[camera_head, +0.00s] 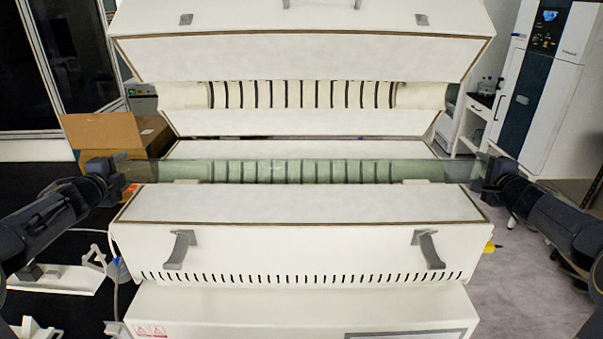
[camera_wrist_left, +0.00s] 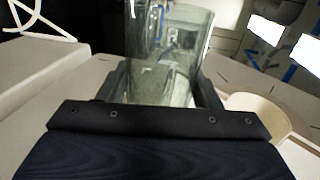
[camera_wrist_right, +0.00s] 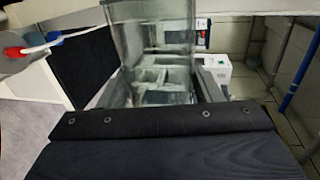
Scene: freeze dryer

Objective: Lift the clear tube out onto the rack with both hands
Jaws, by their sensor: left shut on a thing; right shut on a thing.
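The clear tube (camera_head: 300,171) lies level across the front of the open white furnace (camera_head: 300,204), greenish and see-through. My left gripper (camera_head: 118,168) is shut on its left end; the tube end also shows between the fingers in the left wrist view (camera_wrist_left: 170,55). My right gripper (camera_head: 484,172) is shut on its right end; that end shows in the right wrist view (camera_wrist_right: 152,50). The tube appears over the lower trough; I cannot tell the exact gap beneath it. Part of a white rack (camera_head: 65,280) shows on the dark surface at the lower left.
The furnace's raised lid (camera_head: 300,58) with its dark-ringed hollow stands behind and above the tube. Two grey handles (camera_head: 180,250) stick out from the front. A cardboard box (camera_head: 105,130) is behind the left gripper. A tall white cabinet (camera_head: 545,85) stands at the right rear.

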